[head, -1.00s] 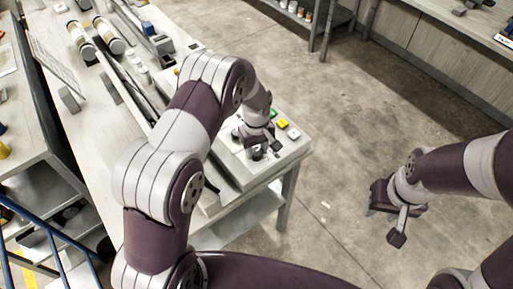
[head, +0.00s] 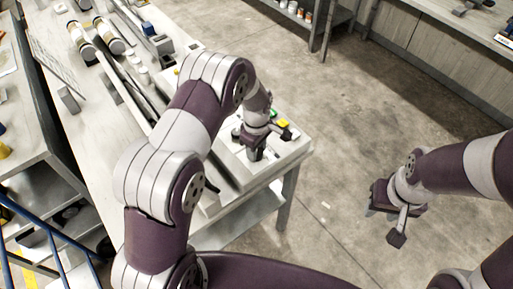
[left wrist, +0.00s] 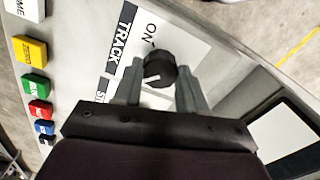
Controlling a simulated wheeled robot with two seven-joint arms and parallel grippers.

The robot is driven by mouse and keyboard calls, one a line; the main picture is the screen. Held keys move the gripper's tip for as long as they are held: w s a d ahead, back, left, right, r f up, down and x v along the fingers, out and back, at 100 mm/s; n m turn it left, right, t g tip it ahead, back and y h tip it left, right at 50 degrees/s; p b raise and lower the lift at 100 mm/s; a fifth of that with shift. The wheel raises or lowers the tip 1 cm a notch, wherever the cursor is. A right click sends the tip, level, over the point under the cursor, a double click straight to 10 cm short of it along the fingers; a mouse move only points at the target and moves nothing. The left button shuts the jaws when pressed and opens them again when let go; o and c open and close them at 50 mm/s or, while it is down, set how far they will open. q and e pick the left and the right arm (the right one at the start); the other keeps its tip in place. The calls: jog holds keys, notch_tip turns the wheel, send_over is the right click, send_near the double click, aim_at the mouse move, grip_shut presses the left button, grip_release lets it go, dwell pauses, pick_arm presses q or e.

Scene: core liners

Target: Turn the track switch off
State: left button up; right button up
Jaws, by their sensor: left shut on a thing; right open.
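The track switch is a round black knob (left wrist: 160,68) on a light panel, beside a label that reads TRACK, with ON printed near the knob. My left gripper (left wrist: 160,88) has one finger on each side of the knob and is shut on it. In the head view my left gripper (head: 262,146) is over the front end of the control panel (head: 232,170), and the knob is hidden there. My right gripper (head: 394,215) is open and empty above the floor, away from the table.
Yellow (left wrist: 30,50), green (left wrist: 34,86), red and blue buttons line the panel's side. Core tubes (head: 80,42) lie farther back on the bench. The floor (head: 345,150) between the bench and my right arm is clear.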

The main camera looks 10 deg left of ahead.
pick_arm(q)
jog(key=shift+w+r, duration=0.15)
jog(key=shift+r, duration=0.05)
jog(key=o, duration=1)
jog(key=shift+o, duration=0.3)
notch_tip(320, 180, up, 13)
jog(key=b, duration=0.2)
jog(key=shift+f, duration=0.2)
